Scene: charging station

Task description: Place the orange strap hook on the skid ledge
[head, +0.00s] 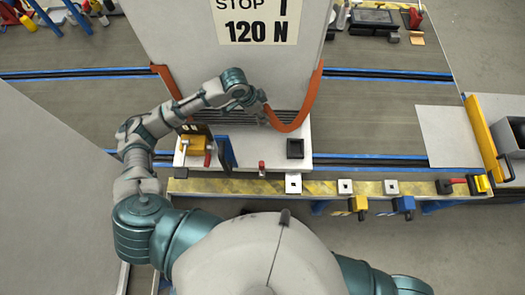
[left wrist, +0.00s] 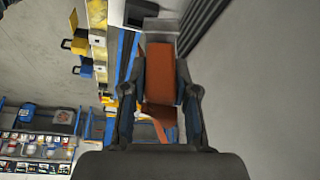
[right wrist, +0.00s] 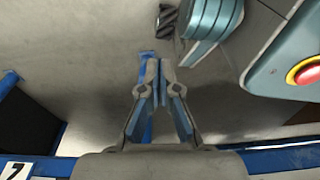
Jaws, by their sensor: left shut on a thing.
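The orange strap (head: 305,107) hangs in a loop from the right side of the tall grey cabinet (head: 185,35) to my left gripper (head: 262,108). In the left wrist view my left gripper (left wrist: 165,75) is shut on the orange strap hook (left wrist: 164,82), with the band between its fingers. The hook's exact shape is hard to make out. The pale skid ledge (head: 275,140) juts out at the cabinet's foot, just below the gripper in the head view. My right gripper (right wrist: 155,80) is shut and empty, away from the strap; the head view does not show it.
On the ledge are a yellow block with a red handle (head: 196,147), a blue upright plate (head: 226,152), a small red peg (head: 262,168) and a black square frame (head: 295,148). A yellow-striped edge (head: 325,187) runs in front. A red button (right wrist: 305,71) shows in the right wrist view.

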